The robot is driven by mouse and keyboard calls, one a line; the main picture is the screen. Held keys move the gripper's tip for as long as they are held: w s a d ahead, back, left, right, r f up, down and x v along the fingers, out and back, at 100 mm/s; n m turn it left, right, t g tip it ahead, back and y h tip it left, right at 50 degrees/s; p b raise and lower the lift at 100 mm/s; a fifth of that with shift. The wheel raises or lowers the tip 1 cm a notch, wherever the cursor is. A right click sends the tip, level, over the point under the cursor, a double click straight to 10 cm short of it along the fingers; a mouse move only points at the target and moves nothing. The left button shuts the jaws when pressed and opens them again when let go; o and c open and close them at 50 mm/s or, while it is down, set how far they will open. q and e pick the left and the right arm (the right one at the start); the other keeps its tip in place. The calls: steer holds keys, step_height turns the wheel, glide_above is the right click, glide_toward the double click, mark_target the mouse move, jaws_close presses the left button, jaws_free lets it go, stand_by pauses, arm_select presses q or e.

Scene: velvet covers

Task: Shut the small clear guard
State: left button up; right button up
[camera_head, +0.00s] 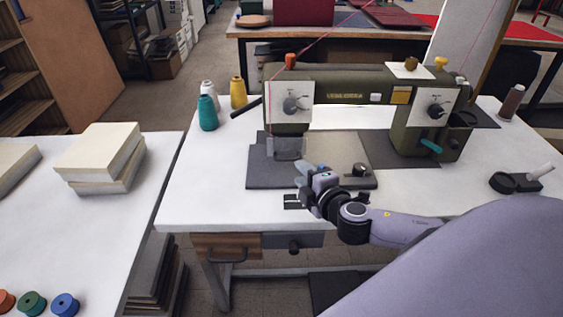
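The olive green sewing machine (360,83) stands on the white table. The small clear guard (287,147) is a pale see-through panel below the machine's left head, at the needle area. I cannot tell how far it stands from its shut position. My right gripper (296,185) is just in front of and below the guard, over the front edge of the dark base plate. Its fingers look apart with nothing between them. It appears not to touch the guard. My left gripper is out of view.
The dark base plate (262,172) carries a black knob (359,170). Teal (208,113) and yellow (238,92) thread cones stand left of the machine. A black stand (516,182) is at right. The white table's left front is clear. A side table holds stacked blocks (98,155).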

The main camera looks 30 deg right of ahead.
mark_target(288, 160)
steer(key=shift+x, duration=3.55)
jaws_close()
